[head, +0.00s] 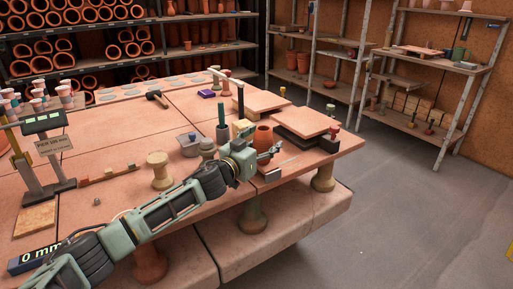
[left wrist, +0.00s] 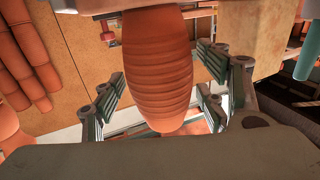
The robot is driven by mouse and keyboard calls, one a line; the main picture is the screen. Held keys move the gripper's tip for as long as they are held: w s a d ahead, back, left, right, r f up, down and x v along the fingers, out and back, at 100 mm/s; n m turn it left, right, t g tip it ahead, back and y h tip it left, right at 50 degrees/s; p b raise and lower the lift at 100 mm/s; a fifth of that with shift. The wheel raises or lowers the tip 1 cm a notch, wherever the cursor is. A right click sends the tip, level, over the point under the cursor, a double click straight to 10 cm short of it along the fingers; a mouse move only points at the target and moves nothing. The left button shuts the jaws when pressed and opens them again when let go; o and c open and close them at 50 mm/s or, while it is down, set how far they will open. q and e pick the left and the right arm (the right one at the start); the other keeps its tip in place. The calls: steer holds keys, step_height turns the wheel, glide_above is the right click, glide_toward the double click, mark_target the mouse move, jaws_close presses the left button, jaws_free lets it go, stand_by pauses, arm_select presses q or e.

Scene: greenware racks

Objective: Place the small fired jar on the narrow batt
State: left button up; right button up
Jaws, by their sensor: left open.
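The small fired jar (head: 263,136), orange-red and rounded, stands near the right end of the worktable. In the left wrist view the ribbed jar (left wrist: 158,70) fills the space between the finger pads. My left gripper (head: 270,155) is open at the near side of the jar, its fingers on both sides; I cannot tell whether any pad touches it. Two pale clay-coloured boards lie behind and right of the jar: one farther back (head: 262,101) and one nearer (head: 303,120), on a dark slab. I cannot tell which is the narrow batt. My right gripper is out of view.
The table's front edge runs close below my gripper.

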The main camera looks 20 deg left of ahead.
arm_select(q)
steer(key=v, duration=0.5)
steer(key=shift+s+a, duration=0.1)
steer(key=shift+s, duration=0.2)
glide_toward(258, 146)
steer(key=shift+w+r, duration=0.15)
steer(key=shift+w, duration=0.3)
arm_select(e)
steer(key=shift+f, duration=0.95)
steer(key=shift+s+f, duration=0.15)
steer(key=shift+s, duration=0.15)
